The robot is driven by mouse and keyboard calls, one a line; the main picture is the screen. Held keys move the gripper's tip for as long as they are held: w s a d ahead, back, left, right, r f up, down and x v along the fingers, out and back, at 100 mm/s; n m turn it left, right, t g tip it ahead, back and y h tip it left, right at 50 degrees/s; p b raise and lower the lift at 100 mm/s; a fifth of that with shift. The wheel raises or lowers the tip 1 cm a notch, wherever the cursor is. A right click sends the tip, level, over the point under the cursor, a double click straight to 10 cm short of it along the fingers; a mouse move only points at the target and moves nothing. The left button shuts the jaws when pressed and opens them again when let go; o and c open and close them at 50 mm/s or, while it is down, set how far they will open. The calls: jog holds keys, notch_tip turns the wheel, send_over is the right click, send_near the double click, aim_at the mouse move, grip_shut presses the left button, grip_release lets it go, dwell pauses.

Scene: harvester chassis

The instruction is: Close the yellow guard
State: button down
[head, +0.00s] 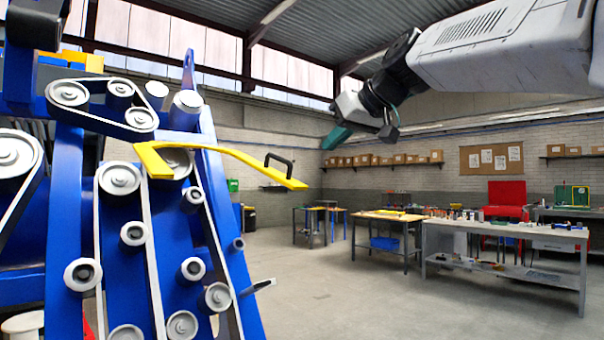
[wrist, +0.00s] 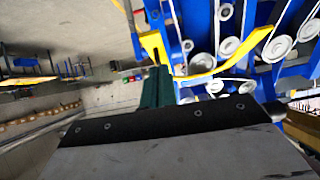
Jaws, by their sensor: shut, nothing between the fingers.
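The yellow guard (head: 225,157) is a long curved bar on the upper part of the blue chassis (head: 65,200). Its left end lies by the pulleys, and its right end stands out past the chassis edge into free air. A black handle (head: 278,162) sits near that right end. My gripper (head: 336,138), with teal fingers, is shut and empty, up and to the right of the handle and apart from it in the head view. In the wrist view the gripper (wrist: 157,88) points towards the yellow guard (wrist: 203,66); whether they touch is unclear there.
Pulleys (head: 120,178) and belts cover the chassis face under the guard. A small lever (head: 258,287) sticks out low on its right side. Workbenches (head: 505,237) stand well back on the right. The floor between is clear.

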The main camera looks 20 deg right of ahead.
jog(key=w+r, duration=0.1)
jog(key=r, duration=0.1)
send_near(291, 183)
jog(key=w+a+r, duration=0.1)
jog(key=w, duration=0.2)
jog(key=shift+w+a+f+t, duration=0.1)
jog(key=shift+w+f, duration=0.1)
jog(key=shift+f, duration=0.4)
jog(key=shift+w+a+f+t, duration=0.1)
jog(key=shift+w+f, duration=0.05)
jog(key=shift+f, duration=0.45)
jog(key=shift+w+a+f+t, duration=0.1)
jog(key=shift+w+f, duration=0.1)
jog(key=shift+f, duration=0.4)
